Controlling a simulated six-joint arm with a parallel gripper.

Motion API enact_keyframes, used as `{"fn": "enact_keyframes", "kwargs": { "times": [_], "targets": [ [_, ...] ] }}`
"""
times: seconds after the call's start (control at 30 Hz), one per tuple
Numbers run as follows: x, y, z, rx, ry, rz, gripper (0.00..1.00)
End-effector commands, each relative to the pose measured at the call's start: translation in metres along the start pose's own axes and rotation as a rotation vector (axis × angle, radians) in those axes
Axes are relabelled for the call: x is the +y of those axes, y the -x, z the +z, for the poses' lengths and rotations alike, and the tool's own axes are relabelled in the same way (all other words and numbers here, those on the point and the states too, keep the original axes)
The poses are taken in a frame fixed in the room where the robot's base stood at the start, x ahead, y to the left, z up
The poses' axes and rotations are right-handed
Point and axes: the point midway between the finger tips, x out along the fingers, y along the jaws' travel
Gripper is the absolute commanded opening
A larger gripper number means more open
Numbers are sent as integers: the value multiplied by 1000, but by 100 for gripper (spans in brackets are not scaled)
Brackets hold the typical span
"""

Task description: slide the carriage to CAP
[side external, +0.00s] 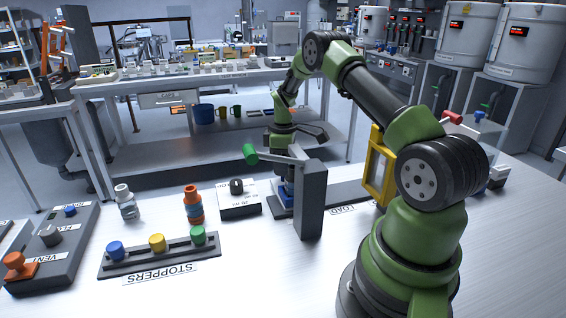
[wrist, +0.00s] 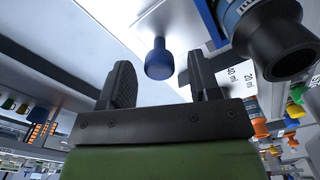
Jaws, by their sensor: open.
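The carriage shows as a blue block (side external: 283,201) low on the grey track (side external: 345,190), largely hidden behind a grey upright post (side external: 311,200). The label LOAD lies to its right; I cannot read CAP beside the track. In the wrist view a blue knob (wrist: 159,60) stands out from a pale surface. My gripper (wrist: 162,78) is open, with a black finger on each side of the knob and a gap showing at each side. I see no contact. In the side view my gripper is mostly hidden behind the post and its lever.
A green-handled lever (side external: 250,154) tops the post. A blue cylinder with a black mouth (wrist: 275,40) is close to the right finger. A yellow frame (side external: 378,165) stands by my arm. The stopper rack (side external: 160,256), an orange bottle (side external: 193,205) and a grey bottle (side external: 126,202) are left.

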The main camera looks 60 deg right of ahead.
Motion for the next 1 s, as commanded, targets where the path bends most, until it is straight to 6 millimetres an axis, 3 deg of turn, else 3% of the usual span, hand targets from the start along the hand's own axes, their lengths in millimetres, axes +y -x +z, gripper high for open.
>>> {"fn": "enact_keyframes", "kwargs": {
  "times": [0.27, 0.53, 0.77, 1.0],
  "targets": [
    [0, -2, 0, 1, 0, 1, 57],
    [0, -2, 0, 1, 0, 0, 0],
    [4, -2, 7, 1, -3, 0, 0],
    [22, -2, 43, 1, -6, 1, 0]
  ]
}}
